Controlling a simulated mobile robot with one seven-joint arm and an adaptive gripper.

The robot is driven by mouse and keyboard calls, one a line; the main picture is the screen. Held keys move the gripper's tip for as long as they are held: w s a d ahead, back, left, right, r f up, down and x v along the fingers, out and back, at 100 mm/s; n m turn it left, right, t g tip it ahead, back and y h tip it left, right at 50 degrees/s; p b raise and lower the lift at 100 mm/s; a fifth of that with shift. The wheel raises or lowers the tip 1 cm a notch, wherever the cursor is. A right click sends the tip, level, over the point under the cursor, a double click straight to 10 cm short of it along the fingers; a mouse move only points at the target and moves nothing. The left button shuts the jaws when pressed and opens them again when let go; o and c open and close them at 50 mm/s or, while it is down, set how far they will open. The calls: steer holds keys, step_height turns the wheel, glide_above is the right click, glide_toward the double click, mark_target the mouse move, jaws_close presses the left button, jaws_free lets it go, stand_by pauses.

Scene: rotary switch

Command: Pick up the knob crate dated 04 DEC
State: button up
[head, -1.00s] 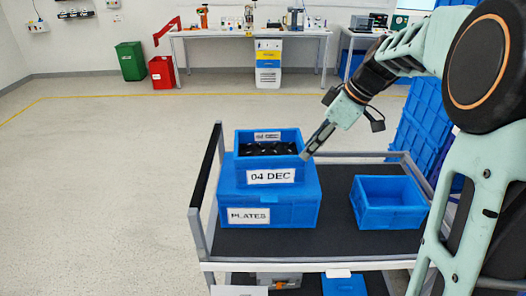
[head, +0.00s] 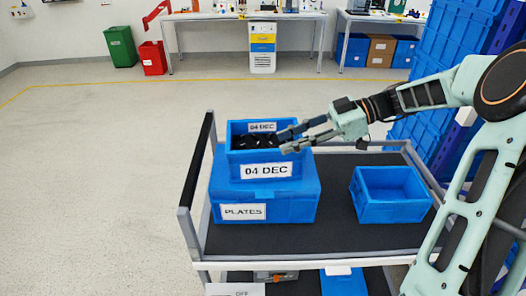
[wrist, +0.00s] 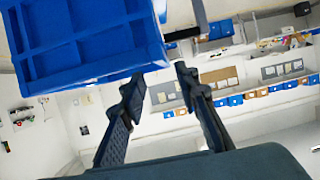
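The knob crate (head: 255,163) is a small blue open box with a white "04 DEC" label, holding dark knobs (head: 258,141). It sits upright on a larger blue box (head: 292,207) labelled "PLATES". My gripper (head: 282,143) reaches in from the right, with its fingertips at the knob crate's upper right rim. The fingers are apart, with nothing held between them. Whether they touch the rim, I cannot tell. In the wrist view my gripper (wrist: 157,80) is also open, and a blue box (wrist: 85,45) fills the upper left, close to one fingertip.
Both boxes stand on a cart's dark top deck (head: 335,190) with grey rails. An empty blue crate (head: 390,196) stands at the deck's right. Tall blue crates (head: 455,70) rise behind at right. The floor left of the cart is clear.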

mark_target(271, 149)
steer(key=x, duration=0.4)
steer(key=p+x, duration=0.1)
steer(key=x, duration=0.1)
steer(key=shift+s+a+f, duration=0.2)
steer(key=shift+s+f, duration=0.15)
steer(key=shift+s, duration=0.05)
jaws_close()
steer(key=shift+r, duration=0.1)
